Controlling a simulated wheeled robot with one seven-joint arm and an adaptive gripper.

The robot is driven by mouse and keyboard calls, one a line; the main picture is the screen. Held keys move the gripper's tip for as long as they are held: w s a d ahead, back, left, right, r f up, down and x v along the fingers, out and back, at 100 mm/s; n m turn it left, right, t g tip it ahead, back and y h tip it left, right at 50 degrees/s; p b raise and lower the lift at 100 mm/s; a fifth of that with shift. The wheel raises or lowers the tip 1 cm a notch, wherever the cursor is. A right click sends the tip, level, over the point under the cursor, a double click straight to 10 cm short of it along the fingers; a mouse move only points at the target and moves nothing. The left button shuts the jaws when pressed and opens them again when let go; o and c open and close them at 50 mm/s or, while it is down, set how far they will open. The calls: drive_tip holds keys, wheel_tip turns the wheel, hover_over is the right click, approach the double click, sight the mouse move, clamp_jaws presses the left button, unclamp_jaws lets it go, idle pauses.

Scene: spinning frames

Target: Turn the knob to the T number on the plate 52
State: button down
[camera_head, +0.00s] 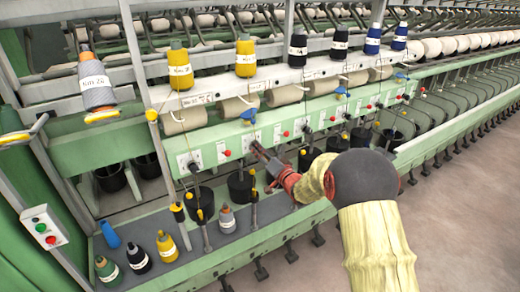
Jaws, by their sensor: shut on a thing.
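My gripper (258,149) is at the green front panel (207,148) of the spinning frame, in the middle of the view. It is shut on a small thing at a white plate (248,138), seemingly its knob. The knob itself is hidden by the fingers, and its setting cannot be read. Several white plates line the panel, among them one to the left (188,161). Their numbers are too small to read, so I cannot tell which is plate 52.
A red button (227,153) sits left of my gripper and another (285,133) right of it. Black cylinders (240,187) hang below the panel. Labelled yarn bobbins (180,68) stand above. The floor (455,215) at right is clear.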

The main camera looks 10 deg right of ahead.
drive_tip(key=shift+m+p, duration=0.4)
drive_tip(key=shift+m, duration=0.7)
drive_tip(key=c, duration=1.5)
unclamp_jaws()
drive_tip(key=shift+c, duration=0.2)
drive_tip(key=v, duration=1.2)
